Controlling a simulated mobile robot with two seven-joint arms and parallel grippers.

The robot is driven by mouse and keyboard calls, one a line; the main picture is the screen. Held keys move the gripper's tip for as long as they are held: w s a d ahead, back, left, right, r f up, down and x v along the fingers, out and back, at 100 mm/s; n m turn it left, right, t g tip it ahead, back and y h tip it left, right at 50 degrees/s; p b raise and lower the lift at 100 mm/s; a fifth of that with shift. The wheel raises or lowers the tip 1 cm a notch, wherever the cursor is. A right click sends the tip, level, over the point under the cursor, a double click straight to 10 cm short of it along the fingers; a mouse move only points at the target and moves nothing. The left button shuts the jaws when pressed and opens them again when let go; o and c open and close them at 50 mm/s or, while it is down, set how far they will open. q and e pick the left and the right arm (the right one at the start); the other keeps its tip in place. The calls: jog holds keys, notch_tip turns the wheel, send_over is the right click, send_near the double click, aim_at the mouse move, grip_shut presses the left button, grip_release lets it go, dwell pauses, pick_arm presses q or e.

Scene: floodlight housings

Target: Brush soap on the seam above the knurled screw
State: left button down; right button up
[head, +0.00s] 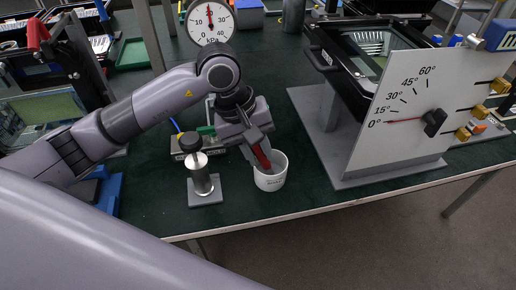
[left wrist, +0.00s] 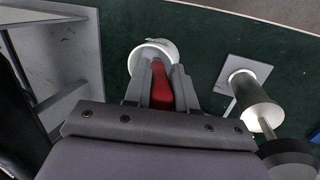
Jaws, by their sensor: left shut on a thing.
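My left gripper (head: 259,150) is shut on a red-handled brush (head: 262,157) and points down at a white cup (head: 271,178) near the table's front edge. The brush's lower end is inside or just over the cup; its bristles are hidden. In the left wrist view the red handle (left wrist: 161,88) sits between the fingers, with the white cup (left wrist: 139,56) beyond them. A black floodlight housing (head: 333,68) stands to the right, behind a grey angle panel. Several brass knurled knobs (head: 463,134) show at the panel's right; I cannot tell which seam is meant. My right gripper is not in view.
The grey panel (head: 400,145) with its angle scale and black knob stands right of the cup. A metal post on a grey base (head: 205,190) stands just left of it. A pressure gauge (head: 210,20) is behind. Green table is bare between cup and panel.

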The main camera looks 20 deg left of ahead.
pick_arm(q)
jog(key=shift+s+f+b, duration=0.1)
jog(key=shift+f+b, duration=0.1)
jog(key=shift+b, duration=0.25)
dwell(1.4)
jog(key=shift+r+p, duration=1.55)
jog(key=shift+r, duration=2.1)
